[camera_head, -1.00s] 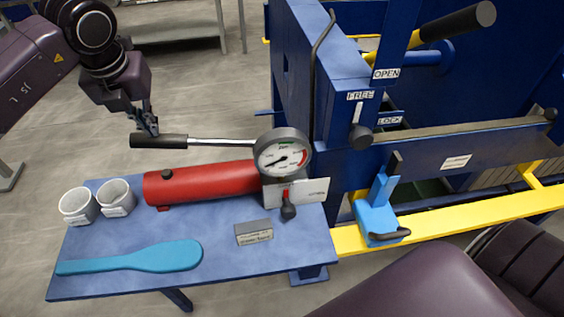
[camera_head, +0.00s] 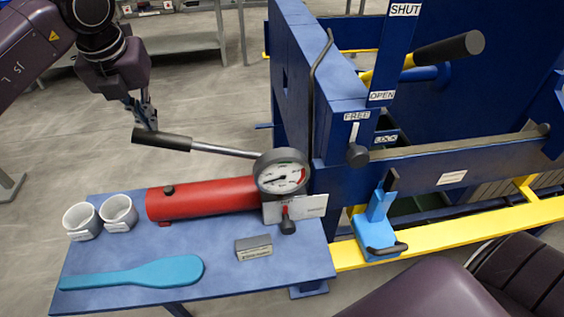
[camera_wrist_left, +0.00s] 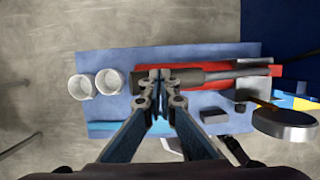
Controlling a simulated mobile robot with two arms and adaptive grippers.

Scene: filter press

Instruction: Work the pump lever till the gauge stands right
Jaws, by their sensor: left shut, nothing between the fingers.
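The pump lever is a silver rod with a black grip (camera_head: 161,140); it slopes up to the left from behind the gauge, above the red pump cylinder (camera_head: 205,198). My left gripper (camera_head: 147,122) is shut and empty, its fingertips at the top of the grip near its outer end. My right gripper is not in view.
The blue shelf (camera_head: 225,262) holds two white cups (camera_head: 82,221), a teal paddle (camera_head: 150,272) and a small grey block (camera_head: 253,247). A black-knobbed valve (camera_head: 287,222) is below the gauge. The blue press frame (camera_head: 290,75) stands to the right.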

